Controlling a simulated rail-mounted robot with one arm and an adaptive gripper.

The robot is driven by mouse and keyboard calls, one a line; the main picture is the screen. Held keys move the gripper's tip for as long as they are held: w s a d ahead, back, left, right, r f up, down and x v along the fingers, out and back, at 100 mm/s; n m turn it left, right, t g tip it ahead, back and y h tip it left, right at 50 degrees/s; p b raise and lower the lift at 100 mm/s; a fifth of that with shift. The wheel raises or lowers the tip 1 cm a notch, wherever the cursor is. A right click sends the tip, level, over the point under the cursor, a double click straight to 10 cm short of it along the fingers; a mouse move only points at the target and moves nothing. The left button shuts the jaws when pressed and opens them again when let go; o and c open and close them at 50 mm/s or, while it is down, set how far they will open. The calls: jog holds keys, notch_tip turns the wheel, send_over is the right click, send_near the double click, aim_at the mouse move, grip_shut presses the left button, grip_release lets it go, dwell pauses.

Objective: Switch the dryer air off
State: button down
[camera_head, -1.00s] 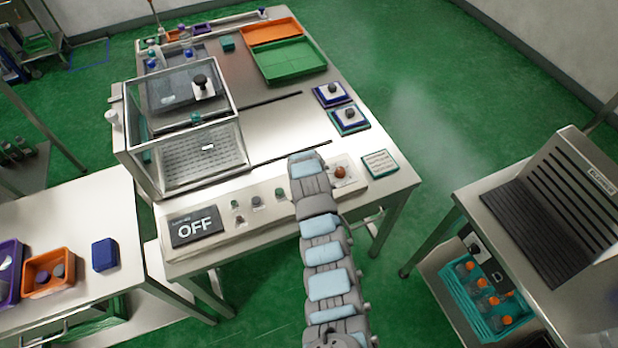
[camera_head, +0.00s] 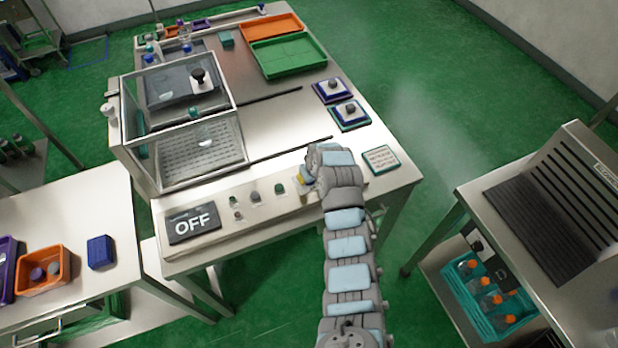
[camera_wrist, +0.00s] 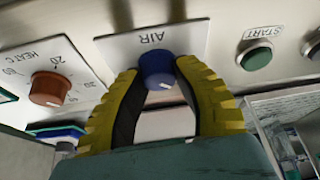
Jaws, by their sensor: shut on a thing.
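The blue AIR knob (camera_wrist: 157,68) sits on a white plate labelled AIR, which appears upside down in the wrist view. A white mark shows on the knob's lower edge. My gripper (camera_wrist: 160,75) has its two yellow fingers shut on the knob, one on each side. In the head view my gripper (camera_head: 304,178) is at the control panel (camera_head: 222,217) on the table's front edge, and the arm hides the knob there. A dark display (camera_head: 193,222) at the panel's left reads OFF. The knob's position markings are not readable.
An orange-brown HEAT knob (camera_wrist: 50,88) is beside the AIR plate, and a green START button (camera_wrist: 257,55) is on the other side. A glass-walled enclosure (camera_head: 187,125) stands behind the panel. A lettered card (camera_head: 382,160) lies to the arm's right.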

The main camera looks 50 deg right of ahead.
jog(key=shift+f, duration=0.1)
dwell(0.3)
jog(key=c, duration=0.7)
grip_release()
jog(key=shift+c, duration=0.2)
jog(key=v, duration=1.2)
